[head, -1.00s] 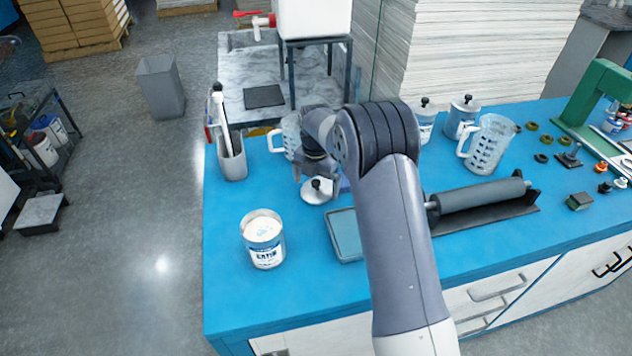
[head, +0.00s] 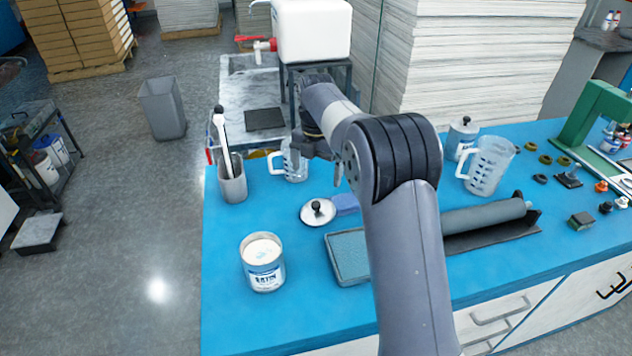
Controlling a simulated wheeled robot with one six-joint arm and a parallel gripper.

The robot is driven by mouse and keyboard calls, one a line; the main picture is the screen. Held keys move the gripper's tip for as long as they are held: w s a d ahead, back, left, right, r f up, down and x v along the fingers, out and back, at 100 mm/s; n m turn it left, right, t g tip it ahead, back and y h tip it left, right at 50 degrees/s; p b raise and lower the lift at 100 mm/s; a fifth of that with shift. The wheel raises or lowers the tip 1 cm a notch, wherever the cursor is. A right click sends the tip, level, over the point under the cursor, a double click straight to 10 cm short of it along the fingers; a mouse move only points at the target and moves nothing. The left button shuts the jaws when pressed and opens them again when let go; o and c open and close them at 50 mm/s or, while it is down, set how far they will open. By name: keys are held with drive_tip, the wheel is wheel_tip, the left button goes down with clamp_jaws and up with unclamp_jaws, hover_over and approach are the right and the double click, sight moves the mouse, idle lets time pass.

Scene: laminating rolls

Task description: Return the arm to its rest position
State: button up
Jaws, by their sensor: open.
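My gripper (head: 317,158) is open and empty at the end of my raised arm, above the back part of the blue bench (head: 225,310).
An open paint tin (head: 263,265), a grey tray (head: 347,257) and a holder (head: 232,182) with tools stand on the bench. A roller (head: 485,217) and a larger jug (head: 488,166) are right of my arm.

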sight(316, 203)
drive_tip(key=shift+r, duration=0.3)
wheel_tip(316, 203, down, 13)
drive_tip(key=shift+f, duration=0.1)
drive_tip(key=shift+r+p, duration=0.45)
drive_tip(key=shift+r, duration=0.1)
drive_tip(key=shift+f, duration=0.1)
